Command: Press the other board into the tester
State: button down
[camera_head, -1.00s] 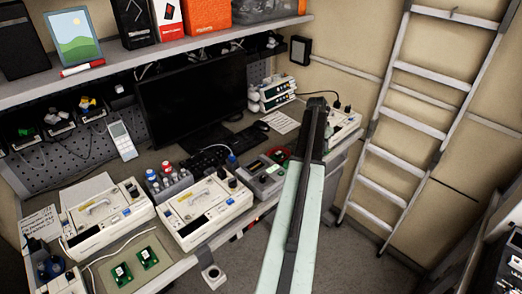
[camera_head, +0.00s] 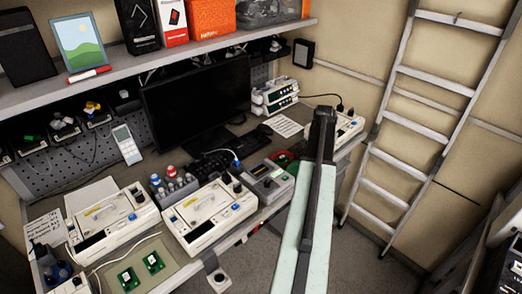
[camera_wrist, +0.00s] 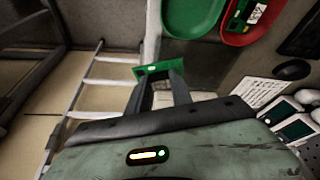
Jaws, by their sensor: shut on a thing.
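In the head view my arm hides the gripper and this board. A second board (camera_wrist: 257,14) lies in a red tray (camera_wrist: 236,38). Two more green boards, one left (camera_head: 128,279) and one right (camera_head: 153,262), lie on the mat at the bench front.
A green tray (camera_wrist: 190,18) is beside the red one. White pumps (camera_head: 112,219) and (camera_head: 210,214) stand along the bench, with a monitor (camera_head: 195,103) behind. A ladder (camera_head: 415,115) leans at the right wall. Open floor (camera_head: 365,265) lies right of my arm.

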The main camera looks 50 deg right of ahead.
jog(key=w+a+r+n+t+y+p, duration=0.2)
jog(key=w+a+n, duration=0.5)
jog(key=a, duration=0.5)
jog(key=w+a+r+n+t+y+p, duration=0.1)
jog(key=w+a+r+n+p, duration=0.15)
jog(key=w+a+n, duration=0.65)
jog(key=f+b, duration=0.1)
jog(key=b, duration=0.1)
jog(key=s+a+f+m+b, duration=0.1)
jog(key=f+b, duration=0.1)
jog(key=s+a+f+m+b, duration=0.1)
jog(key=f+b, duration=0.1)
jog(key=shift+a, duration=0.1)
jog(key=shift+f+b, duration=0.5)
jog(key=shift+f, duration=0.05)
jog(key=c, duration=1.1)
grip_release()
jog(key=shift+o, duration=0.2)
notch_tip(320, 180, up, 7)
jog(key=p, duration=0.7)
